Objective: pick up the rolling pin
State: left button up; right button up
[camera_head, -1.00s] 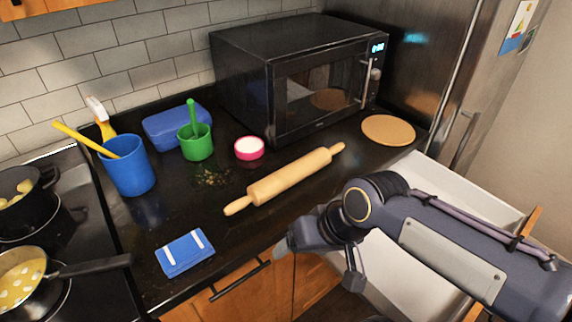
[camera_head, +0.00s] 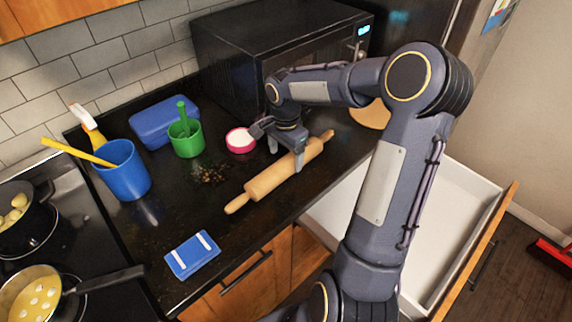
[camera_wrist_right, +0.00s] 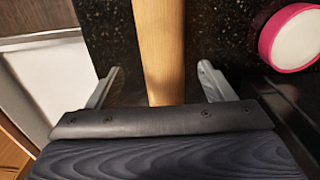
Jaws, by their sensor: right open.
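The wooden rolling pin (camera_head: 270,180) lies on the black countertop, slanting from lower left to upper right. My right gripper (camera_head: 286,160) is over the upper-right half of the pin, pointing down. In the right wrist view the pin (camera_wrist_right: 160,45) runs between the two spread fingertips (camera_wrist_right: 160,85), with a gap on each side. The gripper is open and holds nothing. In the head view the gripper hides part of the pin's far half. My left gripper is not in view.
A pink-rimmed bowl (camera_head: 240,141) stands close to the gripper. The microwave (camera_head: 235,60) is behind it. A green mortar (camera_head: 186,142), blue cup (camera_head: 122,170) and blue cloth (camera_head: 192,255) are left. An open drawer (camera_head: 440,230) juts out in front of the counter.

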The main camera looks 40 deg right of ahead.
aim_at(286, 160)
jog(key=f, duration=0.1)
jog(key=f+p, duration=0.1)
jog(key=f, duration=0.3)
jog(key=shift+w+d, duration=0.25)
jog(key=shift+r, duration=0.1)
jog(key=c, duration=1.4)
jog(key=shift+r, duration=0.1)
